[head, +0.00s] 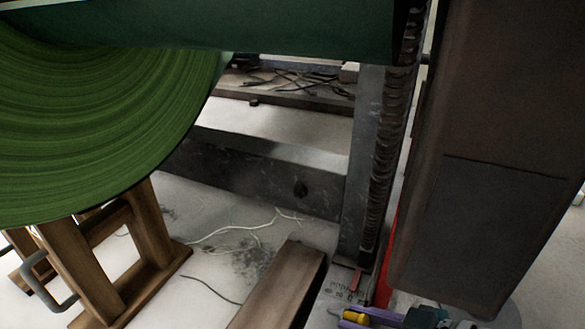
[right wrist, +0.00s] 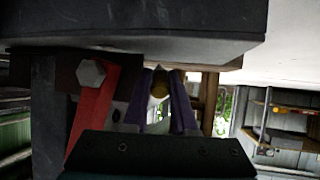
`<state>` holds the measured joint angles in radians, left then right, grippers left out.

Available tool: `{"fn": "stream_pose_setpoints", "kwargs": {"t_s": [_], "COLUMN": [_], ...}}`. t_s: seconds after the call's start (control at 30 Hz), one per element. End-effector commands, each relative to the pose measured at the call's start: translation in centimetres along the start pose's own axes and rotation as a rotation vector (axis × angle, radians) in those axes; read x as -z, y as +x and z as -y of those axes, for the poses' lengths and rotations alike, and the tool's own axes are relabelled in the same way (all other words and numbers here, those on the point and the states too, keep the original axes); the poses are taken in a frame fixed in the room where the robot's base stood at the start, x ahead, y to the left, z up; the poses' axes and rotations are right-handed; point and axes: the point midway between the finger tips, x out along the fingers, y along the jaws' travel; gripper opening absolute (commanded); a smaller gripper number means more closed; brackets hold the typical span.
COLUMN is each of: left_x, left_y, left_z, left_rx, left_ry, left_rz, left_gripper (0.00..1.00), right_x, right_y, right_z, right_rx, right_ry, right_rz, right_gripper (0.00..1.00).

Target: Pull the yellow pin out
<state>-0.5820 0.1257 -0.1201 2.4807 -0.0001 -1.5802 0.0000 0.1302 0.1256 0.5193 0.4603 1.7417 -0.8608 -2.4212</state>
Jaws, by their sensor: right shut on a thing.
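The yellow pin (head: 356,319) shows at the bottom edge of the head view, right of centre. My right gripper (head: 350,316), with purple fingers, is shut on it. My left gripper is not in view.
A red lever (right wrist: 92,112) with a hex bolt is close beside the fingers. A dark machine housing (head: 490,190) stands at the right. A large green roll (head: 90,120) fills the left above a wooden stand (head: 150,225). A wooden beam (head: 280,290) lies on the floor.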

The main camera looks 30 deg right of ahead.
Motion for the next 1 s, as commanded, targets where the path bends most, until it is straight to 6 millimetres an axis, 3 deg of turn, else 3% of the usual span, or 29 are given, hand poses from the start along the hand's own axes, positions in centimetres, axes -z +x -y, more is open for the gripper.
{"fn": "stream_pose_setpoints", "kwargs": {"t_s": [0.23, 0.27, 0.57, 0.83, 1.0], "left_x": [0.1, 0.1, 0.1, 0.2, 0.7], "left_y": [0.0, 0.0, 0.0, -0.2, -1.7], "left_z": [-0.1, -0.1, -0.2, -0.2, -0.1], "left_rx": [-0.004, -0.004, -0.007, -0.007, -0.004], "left_ry": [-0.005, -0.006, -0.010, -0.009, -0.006], "left_rz": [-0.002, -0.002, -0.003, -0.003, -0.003], "left_gripper": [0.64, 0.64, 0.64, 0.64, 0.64], "right_x": [0.0, 0.0, 0.0, 0.0, 0.3], "right_y": [0.0, 0.0, 0.0, -0.2, -2.6], "right_z": [0.0, 0.0, 0.0, 0.0, 0.1], "right_rx": [0.000, 0.000, 0.000, 0.000, 0.000], "right_ry": [0.000, 0.000, 0.000, 0.001, 0.000], "right_rz": [0.000, 0.000, 0.000, 0.001, 0.004], "right_gripper": [0.00, 0.27, 0.60, 0.60, 0.60]}}
